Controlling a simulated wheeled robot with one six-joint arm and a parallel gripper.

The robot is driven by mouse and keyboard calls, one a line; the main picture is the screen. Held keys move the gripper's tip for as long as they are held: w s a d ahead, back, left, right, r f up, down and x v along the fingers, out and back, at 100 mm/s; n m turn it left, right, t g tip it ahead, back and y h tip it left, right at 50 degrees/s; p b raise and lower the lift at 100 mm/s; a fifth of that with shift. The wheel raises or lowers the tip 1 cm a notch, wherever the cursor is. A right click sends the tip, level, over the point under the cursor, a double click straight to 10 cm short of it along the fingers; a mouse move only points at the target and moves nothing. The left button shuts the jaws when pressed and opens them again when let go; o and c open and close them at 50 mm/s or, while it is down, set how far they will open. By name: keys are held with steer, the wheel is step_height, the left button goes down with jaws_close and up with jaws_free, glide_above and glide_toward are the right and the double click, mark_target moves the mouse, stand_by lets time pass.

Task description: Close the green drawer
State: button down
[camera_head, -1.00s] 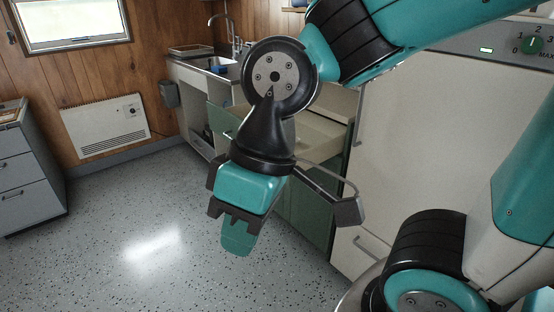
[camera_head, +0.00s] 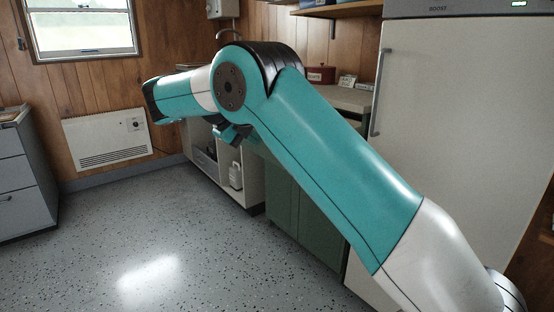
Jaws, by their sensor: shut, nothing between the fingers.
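The green cabinet (camera_head: 292,205) stands below the worktop in the middle of the view. The green drawer at its top is largely hidden behind my teal arm, so I cannot tell how far open it is. My gripper (camera_head: 234,134) shows only in part, as dark and teal pieces below the arm's elbow, near the cabinet's upper left. It appears shut and empty. I cannot tell whether it touches the drawer.
A white appliance (camera_head: 460,140) stands right of the cabinet. Left is an open white unit holding a white bottle (camera_head: 236,175). A wall heater (camera_head: 105,138) and grey drawer unit (camera_head: 22,170) stand farther left. The speckled floor (camera_head: 170,240) is clear.

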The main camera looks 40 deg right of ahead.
steer(key=d+r+b+x, duration=0.2)
steer(key=b+x, duration=0.3)
steer(key=x, duration=0.7)
steer(key=shift+d+f, duration=0.15)
steer(key=shift+d, duration=0.1)
